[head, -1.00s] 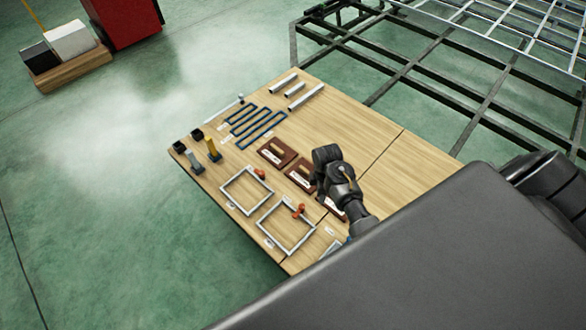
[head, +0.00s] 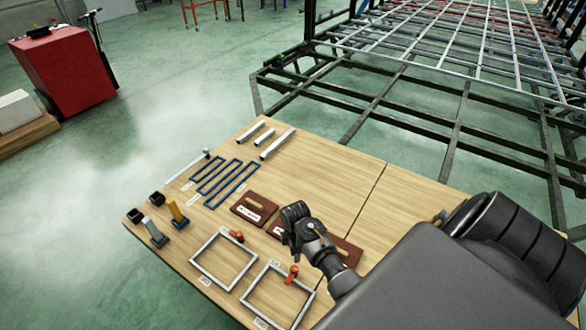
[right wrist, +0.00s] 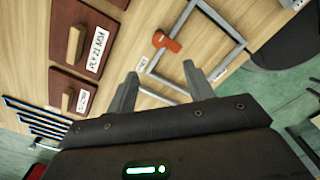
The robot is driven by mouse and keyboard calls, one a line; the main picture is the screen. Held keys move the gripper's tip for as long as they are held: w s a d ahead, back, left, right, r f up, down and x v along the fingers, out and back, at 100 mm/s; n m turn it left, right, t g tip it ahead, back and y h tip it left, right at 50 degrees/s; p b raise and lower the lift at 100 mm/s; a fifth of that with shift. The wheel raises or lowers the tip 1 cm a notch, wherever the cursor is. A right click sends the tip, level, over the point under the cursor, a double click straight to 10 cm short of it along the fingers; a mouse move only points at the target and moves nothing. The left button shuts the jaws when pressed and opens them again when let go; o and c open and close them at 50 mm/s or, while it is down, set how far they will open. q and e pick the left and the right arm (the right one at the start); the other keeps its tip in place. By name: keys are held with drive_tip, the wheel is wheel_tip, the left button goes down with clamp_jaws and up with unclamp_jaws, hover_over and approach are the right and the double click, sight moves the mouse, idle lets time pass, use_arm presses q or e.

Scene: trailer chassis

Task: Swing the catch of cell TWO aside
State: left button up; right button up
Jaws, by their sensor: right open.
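Two square grey frames lie on the wooden table in the head view, the farther one (head: 207,243) and the nearer one (head: 250,291). Each has an orange catch at its upper right side, the farther catch (head: 237,235) and the nearer catch (head: 292,273). The small labels are too blurred to tell which cell is TWO. My left gripper is not in view.
Blue loops (head: 232,184), metal tubes (head: 277,143) and small upright blocks (head: 177,213) stand or lie farther off. The table's far right (head: 345,172) is clear.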

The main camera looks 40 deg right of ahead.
sight(294, 268)
wheel_tip(294, 268, down, 13)
drive_tip(key=b, duration=0.4)
drive_tip(key=shift+w, duration=0.1)
drive_tip(key=shift+f, duration=0.8)
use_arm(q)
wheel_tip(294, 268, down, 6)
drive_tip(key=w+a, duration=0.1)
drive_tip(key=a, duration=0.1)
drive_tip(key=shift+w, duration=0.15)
use_arm(e)
drive_tip(key=shift+c, duration=1)
drive_tip(key=c, duration=0.8)
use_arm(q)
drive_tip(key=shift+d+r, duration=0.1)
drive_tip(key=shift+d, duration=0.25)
use_arm(e)
drive_tip(key=shift+o, duration=0.2)
